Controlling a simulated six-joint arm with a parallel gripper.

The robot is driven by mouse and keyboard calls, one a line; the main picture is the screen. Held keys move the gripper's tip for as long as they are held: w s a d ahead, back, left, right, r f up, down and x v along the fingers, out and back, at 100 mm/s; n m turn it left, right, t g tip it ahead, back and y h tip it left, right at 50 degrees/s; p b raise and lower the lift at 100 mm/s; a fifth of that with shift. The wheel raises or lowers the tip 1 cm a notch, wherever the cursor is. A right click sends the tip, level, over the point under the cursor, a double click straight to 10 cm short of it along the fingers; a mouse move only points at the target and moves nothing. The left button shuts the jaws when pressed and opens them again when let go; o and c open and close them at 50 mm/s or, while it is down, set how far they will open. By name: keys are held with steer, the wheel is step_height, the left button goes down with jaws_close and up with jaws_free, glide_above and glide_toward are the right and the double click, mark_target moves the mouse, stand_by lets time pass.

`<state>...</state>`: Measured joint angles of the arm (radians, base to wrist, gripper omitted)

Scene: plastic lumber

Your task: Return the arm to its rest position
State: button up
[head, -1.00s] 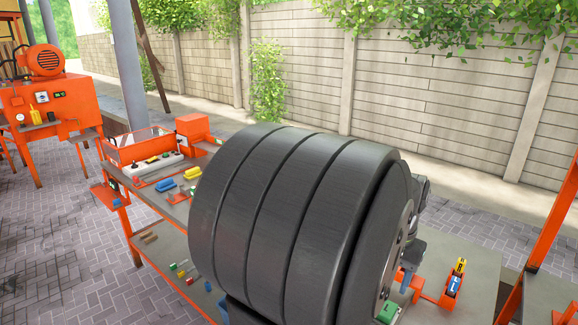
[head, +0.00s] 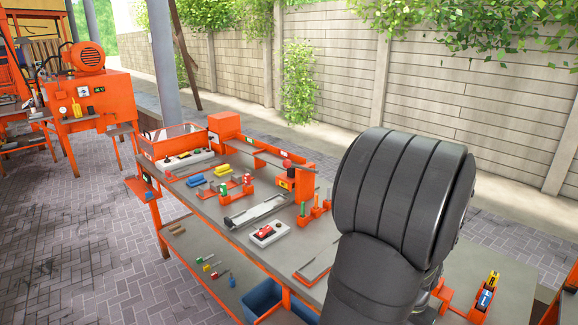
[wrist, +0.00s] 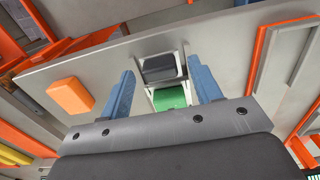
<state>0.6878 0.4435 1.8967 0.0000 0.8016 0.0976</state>
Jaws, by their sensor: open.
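My arm, dark grey and ribbed, fills the right of the head view and hides my gripper there. In the wrist view my gripper (wrist: 165,92) shows two blue fingers set wide apart, with nothing held between them. Beyond and between the fingers lie a dark grey block (wrist: 159,68) and a green block (wrist: 170,97) in a light frame. I cannot tell how far they are from the fingertips. An orange block (wrist: 70,95) lies left of the left finger on the grey surface.
A blue bin (head: 262,298) sits below. An orange holder (head: 462,300) stands right of my arm. A wall runs behind.

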steer(key=shift+f, duration=0.25)
step_height(320, 180, up, 18)
step_height(320, 180, down, 18)
steer(key=shift+f, duration=0.2)
steer(key=w+d, duration=0.8)
steer(key=shift+w+d+r, duration=0.1)
steer(key=shift+r, duration=0.1)
step_height(320, 180, up, 17)
steer(key=n, duration=0.2)
steer(key=shift+w+d+r+n, duration=0.2)
steer(key=shift+w+d+n, duration=0.15)
steer(key=shift+n, duration=0.05)
stand_by(0.6)
